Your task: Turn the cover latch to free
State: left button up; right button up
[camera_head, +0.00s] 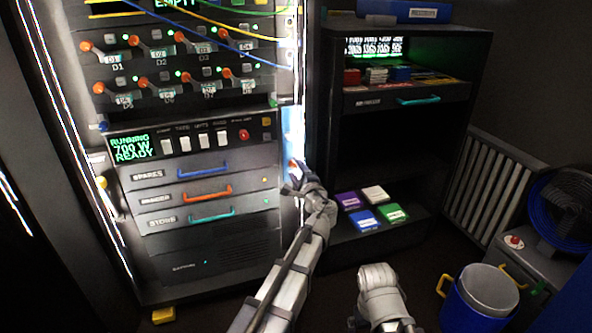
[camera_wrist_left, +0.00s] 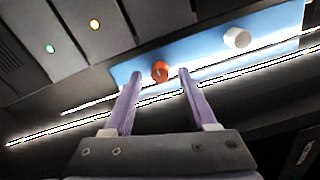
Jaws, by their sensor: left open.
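A light-blue panel (camera_wrist_left: 205,55) on the rack's side carries an orange knob (camera_wrist_left: 160,71), which looks like the cover latch, and a white round knob (camera_wrist_left: 237,39). My left gripper (camera_wrist_left: 160,76) is open, with its two purple fingers on either side of the orange knob. I cannot tell whether either finger touches it. In the head view the blue panel (camera_head: 293,128) stands at the rack's right edge, and my left gripper (camera_head: 297,170) is at its lower end, mostly hiding the orange part.
The rack's drawers (camera_head: 207,193) with coloured handles are left of my left arm. A dark shelf unit (camera_head: 410,150) with coloured boxes stands to the right. A blue bucket (camera_head: 478,298) and a fan (camera_head: 567,212) are at the lower right.

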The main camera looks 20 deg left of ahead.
pick_arm(q)
jog(key=v, duration=0.7)
jog(key=shift+s+d, duration=0.2)
jog(key=shift+s, duration=0.05)
jog(key=s+d+f+n+g+h+p, duration=0.1)
jog(key=s+f+n+g+h+p, duration=0.1)
jog(key=s+f+n+g+p, duration=0.35)
jog(key=s+d+f+n+g+h+p, duration=0.1)
jog(key=s+f+n+g+p, duration=0.15)
jog(key=s, duration=0.55)
jog(key=s+d+f+n+g+h+p, duration=0.15)
jog(key=s+d+g+h+p, duration=0.5)
jog(key=s, duration=0.85)
jog(key=d+r+p, duration=0.1)
jog(key=r+p, duration=1.6)
jog(key=r, duration=0.2)
jog(key=s+d+r+n+p, duration=0.1)
jog(key=d+r+p, duration=0.1)
jog(key=r+p, duration=1.6)
jog(key=shift+d+r+g+y+p, duration=0.25)
jog(key=shift+r+g+y+p, duration=0.05)
jog(key=shift+r+g+y, duration=0.1)
